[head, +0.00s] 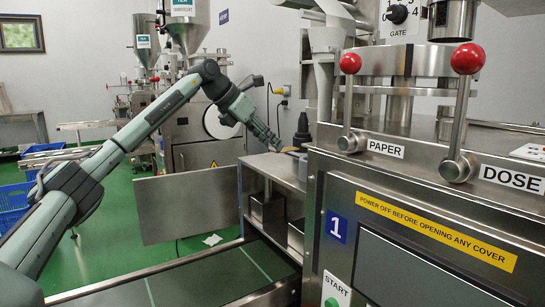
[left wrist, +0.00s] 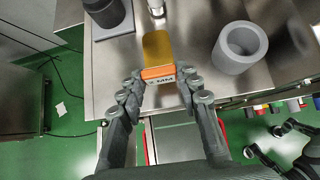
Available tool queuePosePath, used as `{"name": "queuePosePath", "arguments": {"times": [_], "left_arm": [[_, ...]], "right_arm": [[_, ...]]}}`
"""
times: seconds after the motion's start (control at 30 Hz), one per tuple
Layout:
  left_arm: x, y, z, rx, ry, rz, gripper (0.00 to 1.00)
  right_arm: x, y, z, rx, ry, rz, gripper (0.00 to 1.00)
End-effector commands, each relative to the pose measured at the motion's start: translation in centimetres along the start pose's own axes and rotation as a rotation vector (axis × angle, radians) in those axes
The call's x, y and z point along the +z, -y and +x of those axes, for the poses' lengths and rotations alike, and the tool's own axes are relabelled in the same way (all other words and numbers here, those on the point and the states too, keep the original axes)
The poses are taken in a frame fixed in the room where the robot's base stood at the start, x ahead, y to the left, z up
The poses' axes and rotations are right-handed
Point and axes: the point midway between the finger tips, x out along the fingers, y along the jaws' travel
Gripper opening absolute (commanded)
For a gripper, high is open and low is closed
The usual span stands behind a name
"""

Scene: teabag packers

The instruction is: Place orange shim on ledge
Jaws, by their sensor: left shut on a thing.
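The orange shim (left wrist: 158,72) shows in the left wrist view as an orange block with dark lettering and a yellow-brown plate (left wrist: 158,48) beyond it. My left gripper (left wrist: 160,88) is shut on the orange block, one finger on each side. In the head view my left gripper (head: 274,144) is at the steel ledge (head: 262,160) beside the machine; the shim is hard to make out there. The ledge also shows under the shim in the left wrist view (left wrist: 190,60). I cannot tell whether the shim touches it. My right gripper (left wrist: 264,141) appears open, low at the right.
A dark knob-like piece (head: 302,131) stands on the ledge, and a grey ring-shaped cup (left wrist: 240,52) stands right of the shim. The machine (head: 400,220) with red-ball levers fills the right. Open shelves (head: 268,208) lie under the ledge. Several coloured items (left wrist: 275,107) lie lower right.

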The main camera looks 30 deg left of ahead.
Motion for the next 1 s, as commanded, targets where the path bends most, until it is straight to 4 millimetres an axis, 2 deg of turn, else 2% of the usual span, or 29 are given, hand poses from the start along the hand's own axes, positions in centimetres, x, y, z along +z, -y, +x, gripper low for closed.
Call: {"name": "queuePosePath", "arguments": {"times": [0.17,0.4,0.53,0.8,0.83,1.0], "left_arm": [[-0.1,0.0,1.2,0.001,-0.001,0.0,0.08],[-2.5,0.0,3.5,0.002,-0.002,0.0,0.08],[-2.6,0.1,3.7,0.001,0.002,0.001,0.08],[-2.9,0.1,3.9,0.001,0.001,0.001,0.08],[-2.9,0.1,3.9,0.001,0.001,0.001,0.36],[-2.8,0.1,3.9,0.001,0.001,0.001,0.54]], "right_arm": [[-0.3,0.0,0.4,0.0,-0.002,0.001,0.51],[-1.1,-0.1,-0.3,0.003,-0.02,0.002,0.51],[-1.4,-0.2,-1.1,0.004,-0.029,0.003,0.51],[-0.4,-0.1,-0.7,0.004,-0.008,0.002,0.51],[-0.3,-0.1,-0.8,0.004,-0.005,0.002,0.51],[0.0,-0.1,-0.7,0.003,0.0,0.001,0.51]]}}
